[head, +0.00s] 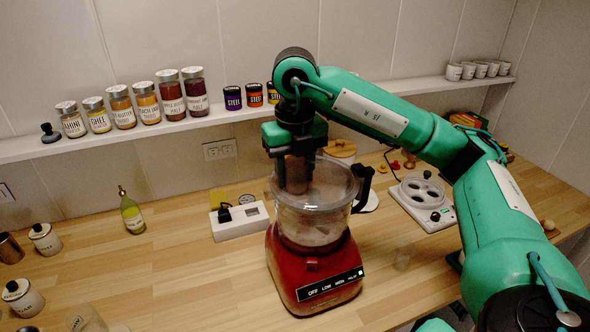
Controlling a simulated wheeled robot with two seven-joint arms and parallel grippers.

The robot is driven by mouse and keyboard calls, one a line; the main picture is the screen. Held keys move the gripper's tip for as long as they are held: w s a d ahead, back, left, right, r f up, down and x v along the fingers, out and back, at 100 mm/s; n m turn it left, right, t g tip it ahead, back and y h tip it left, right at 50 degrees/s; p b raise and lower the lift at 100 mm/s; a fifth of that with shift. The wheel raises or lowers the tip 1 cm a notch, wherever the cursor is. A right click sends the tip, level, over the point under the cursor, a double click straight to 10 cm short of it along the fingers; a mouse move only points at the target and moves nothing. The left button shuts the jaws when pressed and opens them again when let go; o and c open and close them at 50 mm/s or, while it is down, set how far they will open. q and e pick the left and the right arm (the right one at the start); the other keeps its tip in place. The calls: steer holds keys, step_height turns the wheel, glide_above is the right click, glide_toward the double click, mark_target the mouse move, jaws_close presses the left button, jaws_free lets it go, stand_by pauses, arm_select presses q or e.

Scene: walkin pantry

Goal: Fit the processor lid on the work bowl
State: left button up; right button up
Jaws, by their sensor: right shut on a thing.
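The red food processor (312,270) stands upright on the wooden counter, with a clear work bowl (312,222) on its base. My right gripper (297,188) points down over the bowl and is shut on the upright tube of the clear processor lid (335,180). The lid is at the bowl's mouth and looks about level. I cannot tell whether it rests fully on the rim or sits slightly above it. The bowl's dark handle (362,188) is at its right. My left gripper is not in view.
A shelf with jars (170,95) runs along the wall behind. An oil bottle (132,212), a white device (240,220) and canisters (45,239) stand left of the processor. A white appliance with round wells (420,203) is at the right.

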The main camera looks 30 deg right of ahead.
steer(key=o, duration=1.2)
steer(key=shift+r+p, duration=0.75)
steer(key=shift+r, duration=6.1)
